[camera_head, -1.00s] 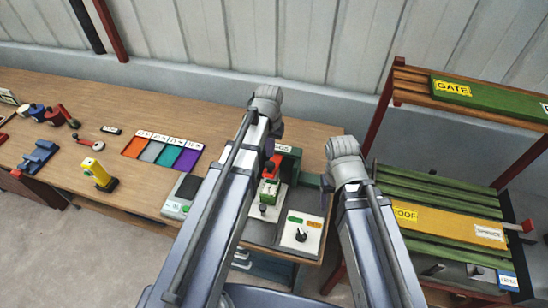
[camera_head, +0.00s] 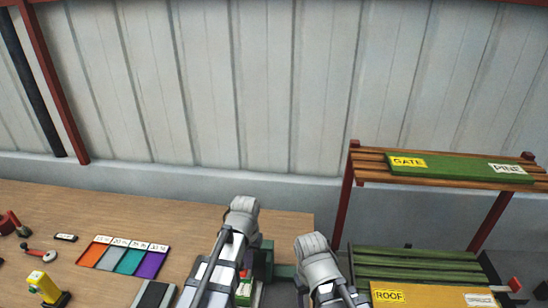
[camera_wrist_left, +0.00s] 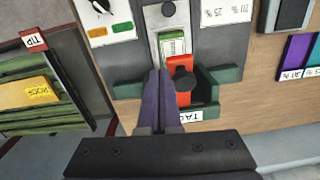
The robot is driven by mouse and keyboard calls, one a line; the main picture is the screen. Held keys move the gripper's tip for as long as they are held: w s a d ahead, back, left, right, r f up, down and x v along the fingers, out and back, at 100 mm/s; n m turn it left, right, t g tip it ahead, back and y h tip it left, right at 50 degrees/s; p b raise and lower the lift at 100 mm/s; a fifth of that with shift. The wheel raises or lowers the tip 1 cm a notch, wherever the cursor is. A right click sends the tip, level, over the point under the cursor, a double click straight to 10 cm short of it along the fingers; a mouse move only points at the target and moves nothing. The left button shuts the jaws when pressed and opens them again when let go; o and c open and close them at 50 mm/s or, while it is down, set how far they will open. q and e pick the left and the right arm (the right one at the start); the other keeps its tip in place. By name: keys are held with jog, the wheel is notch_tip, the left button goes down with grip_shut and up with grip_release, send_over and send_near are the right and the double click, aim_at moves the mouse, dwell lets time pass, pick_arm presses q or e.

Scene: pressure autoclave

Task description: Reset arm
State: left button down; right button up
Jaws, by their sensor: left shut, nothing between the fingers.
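My left gripper (camera_wrist_left: 158,72) shows in the left wrist view with its two dark fingers pressed together, shut and empty. Its tips appear beside a red block (camera_wrist_left: 182,67) with a black knob, in front of a labelled green block (camera_wrist_left: 172,45). Whether they touch is unclear. A green bracket (camera_wrist_left: 228,74) stands around the red block's far side. In the head view my two arms rise from the bottom edge and largely hide this station. My right gripper is not visible.
A wooden table (camera_head: 110,205) carries a colour-swatch tray (camera_head: 113,262) and a yellow tool (camera_head: 46,287). At right is a shelf rack with a green GATE board (camera_head: 440,168) and a yellow ROOF board (camera_head: 430,294). A pale panelled wall (camera_head: 270,80) stands behind.

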pick_arm(q)
jog(key=s+d+f+m+b, duration=0.1)
jog(key=s+d+f+b, duration=0.2)
jog(key=s+f+b, duration=0.2)
jog(key=s+d+f+m+y+b, duration=0.1)
jog(key=s+d+f+b, duration=0.3)
jog(key=s+f+b, duration=0.1)
notch_tip(320, 180, down, 2)
jog(key=shift+s+d+f+m, duration=0.15)
jog(key=shift+s+m, duration=0.15)
jog(key=shift+s, duration=0.35)
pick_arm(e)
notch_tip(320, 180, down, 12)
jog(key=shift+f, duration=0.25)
